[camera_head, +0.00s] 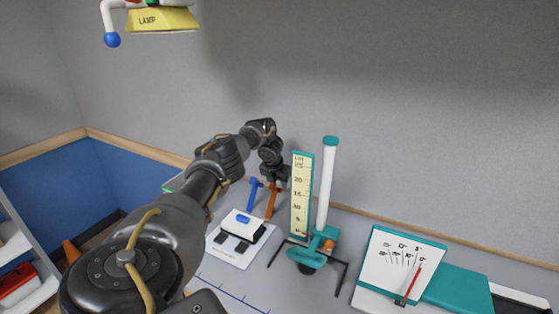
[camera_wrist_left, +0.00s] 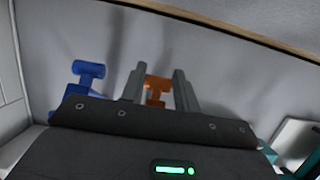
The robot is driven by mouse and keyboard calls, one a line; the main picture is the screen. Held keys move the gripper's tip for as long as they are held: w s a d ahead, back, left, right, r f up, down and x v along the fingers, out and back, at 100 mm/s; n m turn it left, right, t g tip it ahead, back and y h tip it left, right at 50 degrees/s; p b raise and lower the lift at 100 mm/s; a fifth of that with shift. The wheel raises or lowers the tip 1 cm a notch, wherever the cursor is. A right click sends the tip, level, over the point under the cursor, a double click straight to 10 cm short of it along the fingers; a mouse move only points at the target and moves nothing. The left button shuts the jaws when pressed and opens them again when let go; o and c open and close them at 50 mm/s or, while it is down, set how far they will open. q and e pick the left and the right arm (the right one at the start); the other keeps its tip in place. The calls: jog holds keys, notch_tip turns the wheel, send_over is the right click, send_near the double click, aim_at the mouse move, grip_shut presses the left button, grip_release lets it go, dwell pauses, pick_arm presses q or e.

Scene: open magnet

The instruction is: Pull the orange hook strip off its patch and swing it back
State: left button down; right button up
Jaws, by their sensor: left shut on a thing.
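My left gripper (camera_head: 277,181) reaches in from the left and is shut on the upper part of the orange hook strip (camera_head: 271,203). In the left wrist view the orange strip (camera_wrist_left: 157,86) shows between the two grey fingers (camera_wrist_left: 159,74). The strip stands roughly upright at the back of a white base (camera_head: 226,252) with dark patches (camera_head: 240,238). A matching blue strip (camera_head: 254,196) stands to its left, apart from the gripper; it also shows in the left wrist view (camera_wrist_left: 85,80). My gripper body hides the orange strip's lower end there. My right gripper is not in view.
A yellow ruler (camera_head: 301,195) and a white tube (camera_head: 326,187) on a teal stand rise just right of the gripper. A white dial panel (camera_head: 395,262) stands farther right. The grey wall is close behind.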

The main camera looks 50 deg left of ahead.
pick_arm(q)
jog(key=shift+w+a+r, duration=0.1)
jog(key=shift+w+r, duration=0.25)
jog(key=shift+r, duration=0.05)
jog(key=c, duration=1.4)
grip_release()
jog(key=o, duration=0.4)
jog(key=shift+w+a+f, duration=0.1)
jog(key=shift+f, duration=0.25)
jog(key=shift+c, duration=0.2)
